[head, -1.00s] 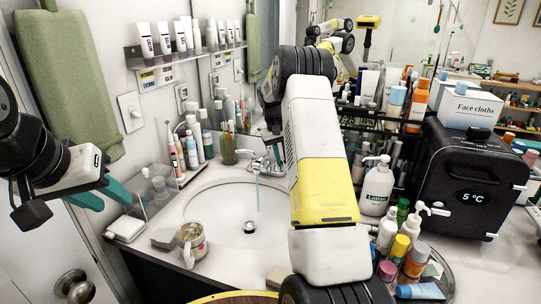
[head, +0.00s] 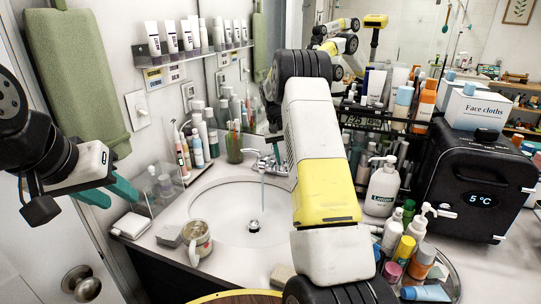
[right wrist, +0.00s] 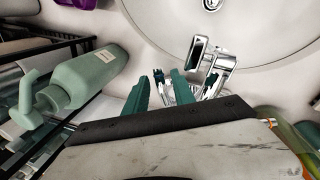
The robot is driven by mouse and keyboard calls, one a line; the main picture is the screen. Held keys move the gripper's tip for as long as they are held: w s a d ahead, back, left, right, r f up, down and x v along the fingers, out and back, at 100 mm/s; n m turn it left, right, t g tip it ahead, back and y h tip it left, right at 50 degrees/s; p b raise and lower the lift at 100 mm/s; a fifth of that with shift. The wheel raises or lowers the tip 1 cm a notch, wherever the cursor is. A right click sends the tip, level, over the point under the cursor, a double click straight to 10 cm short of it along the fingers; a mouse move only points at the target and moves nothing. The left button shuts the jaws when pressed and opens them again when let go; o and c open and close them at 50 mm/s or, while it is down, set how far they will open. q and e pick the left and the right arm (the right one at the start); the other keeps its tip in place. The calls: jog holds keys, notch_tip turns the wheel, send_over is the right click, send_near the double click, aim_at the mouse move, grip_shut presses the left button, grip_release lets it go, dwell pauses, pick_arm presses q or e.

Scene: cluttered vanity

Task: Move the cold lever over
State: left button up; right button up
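The chrome faucet (head: 264,160) stands at the back of the white sink, with a thin stream of water running from its spout. My right arm hides the faucet's right side in the head view. In the right wrist view, the faucet spout (right wrist: 212,60) lies just ahead and right of my right gripper (right wrist: 160,78). Its teal fingers are apart. Chrome parts show beside the right finger, and a small dark-and-shiny piece shows between the fingertips; I cannot tell whether it is the cold lever or whether they touch. My left gripper (head: 108,193) is open and empty at the left.
The sink basin (head: 225,205) has a mug (head: 198,238) at its front left. A lotion bottle (head: 382,188) and several small bottles stand right of my right arm. A black cooler (head: 475,185) is further right.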

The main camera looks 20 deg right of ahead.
jog(key=shift+o, duration=0.2)
notch_tip(320, 180, up, 8)
jog(key=a, duration=0.1)
jog(key=shift+w+a+f, duration=0.15)
jog(key=shift+a+f, duration=0.05)
jog(key=shift+f, duration=0.05)
dwell(0.3)
